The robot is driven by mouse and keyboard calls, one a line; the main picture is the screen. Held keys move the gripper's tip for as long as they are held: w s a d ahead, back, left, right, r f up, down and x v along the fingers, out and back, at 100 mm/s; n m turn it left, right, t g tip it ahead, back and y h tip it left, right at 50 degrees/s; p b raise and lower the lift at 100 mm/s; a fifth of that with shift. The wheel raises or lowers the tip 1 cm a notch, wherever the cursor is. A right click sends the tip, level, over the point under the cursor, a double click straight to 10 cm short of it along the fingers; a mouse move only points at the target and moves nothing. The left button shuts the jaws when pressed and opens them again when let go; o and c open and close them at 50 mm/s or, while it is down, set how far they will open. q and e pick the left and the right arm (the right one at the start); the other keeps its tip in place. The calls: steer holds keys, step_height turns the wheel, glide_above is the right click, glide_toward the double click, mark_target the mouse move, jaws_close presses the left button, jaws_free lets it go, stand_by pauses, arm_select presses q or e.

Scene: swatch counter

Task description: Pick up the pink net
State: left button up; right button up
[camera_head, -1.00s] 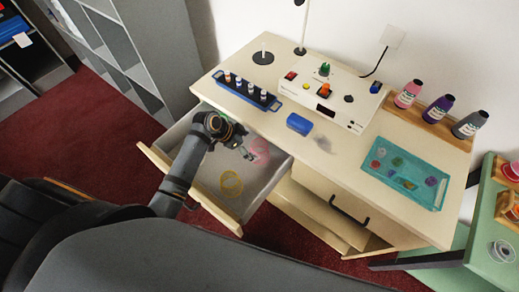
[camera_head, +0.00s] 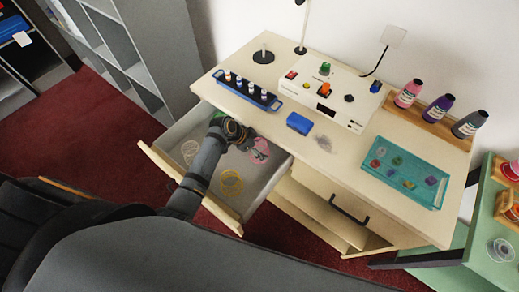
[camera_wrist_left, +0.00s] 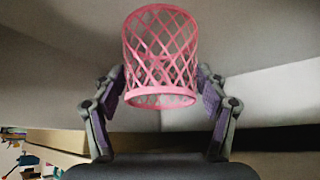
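The pink net (camera_head: 262,147) is in the open drawer, by the drawer's right side wall. In the left wrist view the pink net (camera_wrist_left: 160,60) is an open lattice tube with a solid rim at its near end. My left gripper (camera_head: 256,152) reaches down into the drawer at the net. In the left wrist view the left gripper's fingers (camera_wrist_left: 161,84) are spread, one on each side of the net. Whether the pads touch it is hard to tell. My right gripper is not in view.
A yellow net (camera_head: 231,184) and a pale net (camera_head: 190,150) lie in the same drawer (camera_head: 192,193). The counter top above holds a blue rack (camera_head: 247,92), a blue block (camera_head: 299,123), a white control box (camera_head: 345,110) and a teal tray (camera_head: 405,179).

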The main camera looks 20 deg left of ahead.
arm_select(q)
steer(key=shift+c, duration=1.1)
steer(key=shift+r, duration=0.6)
steer(key=s+a, duration=0.1)
steer(key=a, duration=0.1)
steer(key=s+a+b, duration=0.1)
steer(key=s+a, duration=0.3)
steer(key=shift+a+f+b, duration=0.1)
steer(key=shift+a+b, duration=0.3)
step_height(320, 180, up, 14)
steer(key=shift+w+d, duration=0.15)
